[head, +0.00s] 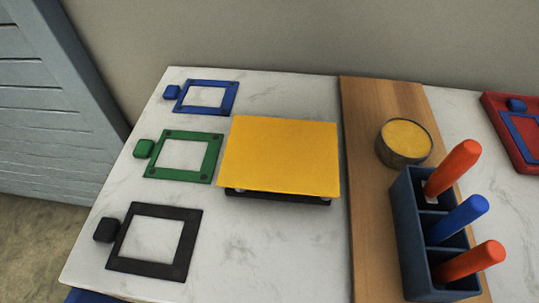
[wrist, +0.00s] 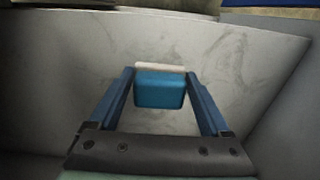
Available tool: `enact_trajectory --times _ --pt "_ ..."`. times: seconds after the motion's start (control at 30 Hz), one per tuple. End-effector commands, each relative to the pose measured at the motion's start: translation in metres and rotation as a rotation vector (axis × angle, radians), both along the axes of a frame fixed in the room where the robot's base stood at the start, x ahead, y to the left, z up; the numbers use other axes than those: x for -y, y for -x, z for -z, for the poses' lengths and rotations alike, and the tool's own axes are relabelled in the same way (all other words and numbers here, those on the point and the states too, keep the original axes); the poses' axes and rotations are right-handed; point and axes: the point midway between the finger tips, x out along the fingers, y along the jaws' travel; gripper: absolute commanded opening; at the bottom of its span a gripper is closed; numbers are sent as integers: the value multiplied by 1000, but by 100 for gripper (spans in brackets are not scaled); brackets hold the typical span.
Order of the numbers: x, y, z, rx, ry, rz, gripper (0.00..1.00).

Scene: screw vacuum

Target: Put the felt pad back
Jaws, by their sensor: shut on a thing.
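In the wrist view my gripper (wrist: 158,74) has its two blue fingers closed on the sides of a teal-blue block (wrist: 160,92). A pale strip (wrist: 160,66) shows along the block's far edge; I cannot tell if this is felt. A pale, marbled surface lies behind the block, and I cannot tell whether they touch. My gripper is not recognisable in the head view. There, small blue (head: 171,92), green (head: 144,148) and black (head: 106,230) blocks sit beside square frames of matching colours. I cannot tell which object is the felt pad.
A yellow sheet (head: 280,155) lies over a dark base mid-table. A wooden board (head: 365,200) carries a round tin (head: 404,142) and a blue rack (head: 408,225) with upright orange and blue handles. A red tray (head: 507,128) stands at the right. Bare marble lies front centre.

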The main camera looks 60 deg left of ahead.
Motion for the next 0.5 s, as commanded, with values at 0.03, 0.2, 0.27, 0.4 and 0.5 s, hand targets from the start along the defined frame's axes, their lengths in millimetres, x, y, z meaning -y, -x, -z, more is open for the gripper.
enact_trajectory --times 0.03,0.2,0.27,0.4,0.5 --pt "1 2 14 -3 3 -2 29" --pt "1 2 36 -1 2 -1 29" --pt "1 1 36 0 0 0 29" --pt "1 1 35 0 0 0 29" --pt "1 1 36 0 0 0 29"
